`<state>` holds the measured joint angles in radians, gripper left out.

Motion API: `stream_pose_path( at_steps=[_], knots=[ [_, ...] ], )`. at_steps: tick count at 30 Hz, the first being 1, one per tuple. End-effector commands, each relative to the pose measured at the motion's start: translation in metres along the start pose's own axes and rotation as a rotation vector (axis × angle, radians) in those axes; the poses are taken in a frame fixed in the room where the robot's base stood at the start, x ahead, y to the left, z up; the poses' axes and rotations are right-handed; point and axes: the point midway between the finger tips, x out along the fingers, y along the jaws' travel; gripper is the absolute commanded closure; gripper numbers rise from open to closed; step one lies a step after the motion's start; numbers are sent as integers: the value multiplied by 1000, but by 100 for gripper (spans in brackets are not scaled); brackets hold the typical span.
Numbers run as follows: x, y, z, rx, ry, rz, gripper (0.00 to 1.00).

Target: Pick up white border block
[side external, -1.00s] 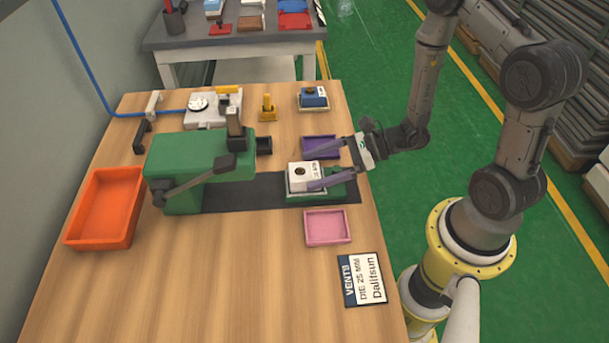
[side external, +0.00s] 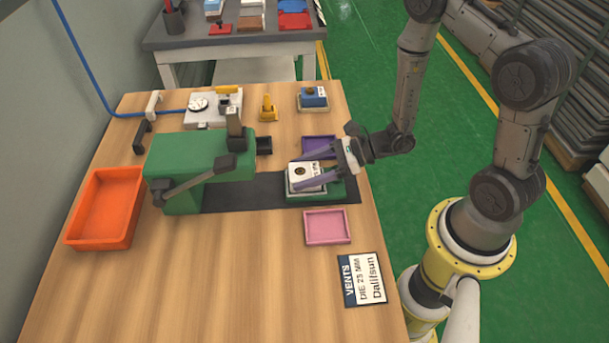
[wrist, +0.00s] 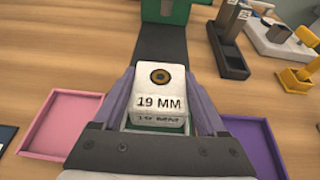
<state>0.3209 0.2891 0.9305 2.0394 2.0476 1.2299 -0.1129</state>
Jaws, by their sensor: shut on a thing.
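The white block (side external: 304,176) has a brass-ringed hole on top and, in the wrist view, a "19 MM" label on the block (wrist: 161,88). It sits at the green seat (side external: 337,189) at the right end of the dark strip, and looks slightly tilted. My gripper (side external: 312,172) has its purple fingers on either side of the block and is shut on it. In the wrist view my gripper (wrist: 160,108) holds the block between both fingers. Whether the block's underside touches the seat is hidden.
A purple tray (side external: 318,141) lies behind the block and a pink tray (side external: 327,227) in front. A green machine (side external: 195,170) stands left, with an orange bin (side external: 105,208) beyond. A blue block (side external: 313,96) sits at the back. A sign (side external: 362,279) lies at front right.

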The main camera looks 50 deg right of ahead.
Motion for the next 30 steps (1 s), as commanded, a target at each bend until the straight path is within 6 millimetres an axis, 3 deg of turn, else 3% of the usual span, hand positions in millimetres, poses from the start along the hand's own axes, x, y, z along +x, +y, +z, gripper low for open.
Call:
stream_pose_path(
  at_steps=[1, 2, 11, 19, 28, 30],
  knots=[
    [0, 0, 0, 0, -1, 0, 84],
    [0, 0, 0, 0, -1, 0, 94],
    [-1, 0, 4, -2, -1, 0, 94],
    [-14, -1, 33, -7, -3, -3, 94],
    [-77, 28, 71, -6, -2, -9, 94],
    [-94, 39, 70, 0, 0, -11, 94]
  ],
)
